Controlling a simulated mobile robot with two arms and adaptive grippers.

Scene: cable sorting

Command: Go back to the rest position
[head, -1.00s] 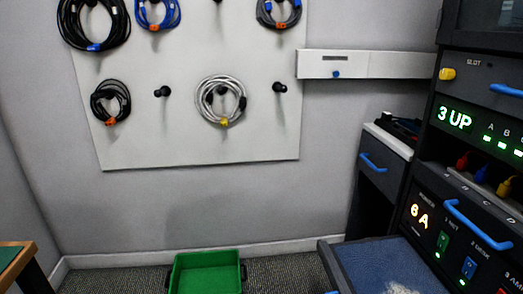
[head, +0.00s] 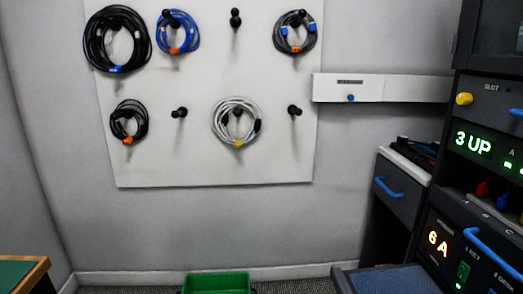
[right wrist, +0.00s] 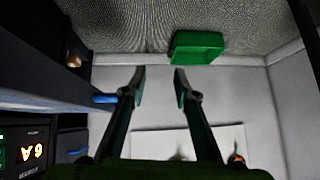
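My right gripper (right wrist: 158,84) shows in the right wrist view with its two fingers apart and nothing between them. It is clear of the green bin and the wall panel. Neither gripper shows in the head view. Coiled cables hang on pegs of the white wall panel (head: 215,170): a large black coil (head: 90,42), a blue coil (head: 163,34), a grey-black coil with blue clips (head: 277,38), a small black coil (head: 114,128) and a white-grey coil (head: 216,118). Three pegs are bare: an upper one (head: 235,18) and two lower ones (head: 180,112) (head: 295,110).
A green bin (head: 216,284) stands on the floor below the panel; it also shows in the right wrist view (right wrist: 197,47). A dark rack (head: 455,185) with lit displays and blue handles stands at right, beside a drawer cabinet (head: 396,195). A table corner (head: 22,272) is at lower left.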

